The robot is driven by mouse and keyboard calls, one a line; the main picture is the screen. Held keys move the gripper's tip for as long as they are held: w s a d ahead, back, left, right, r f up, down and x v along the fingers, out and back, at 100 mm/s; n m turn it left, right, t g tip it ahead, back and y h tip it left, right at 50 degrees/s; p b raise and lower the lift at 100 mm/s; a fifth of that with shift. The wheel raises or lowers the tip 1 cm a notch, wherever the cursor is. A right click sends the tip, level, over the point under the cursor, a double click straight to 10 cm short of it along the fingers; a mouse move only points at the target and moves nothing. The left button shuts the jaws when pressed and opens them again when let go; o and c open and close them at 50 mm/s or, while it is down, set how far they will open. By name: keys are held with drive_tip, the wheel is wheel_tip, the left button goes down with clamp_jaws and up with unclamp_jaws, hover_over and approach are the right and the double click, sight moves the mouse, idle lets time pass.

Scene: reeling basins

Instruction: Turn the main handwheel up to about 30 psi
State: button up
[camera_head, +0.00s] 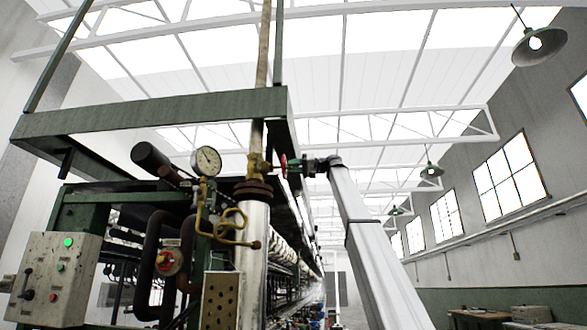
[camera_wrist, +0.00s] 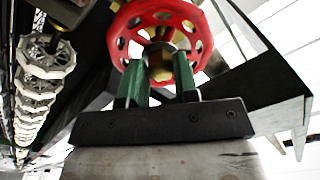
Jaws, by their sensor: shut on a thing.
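The main handwheel is a red wheel with holes around its rim; it fills the upper middle of the wrist view (camera_wrist: 118,42) and shows edge-on in the head view (camera_head: 284,165). It sits on a brass valve (camera_head: 258,165) on the vertical pipe. My gripper (camera_wrist: 160,80) has its two green fingers shut on the handwheel, near its hub and lower rim. In the head view my gripper (camera_head: 299,166) reaches the wheel from the right. The round white pressure gauge (camera_head: 207,161) stands left of the valve; its reading is too small to tell.
A control box (camera_head: 52,278) with a lit green lamp is at the lower left. A green frame beam (camera_head: 150,112) crosses above the gauge. Curled brass tubing (camera_head: 232,222) hangs below the valve. Open room lies right of my arm.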

drive_tip(key=o, duration=0.8)
drive_tip(key=d, duration=0.7)
drive_tip(key=shift+s, duration=0.3)
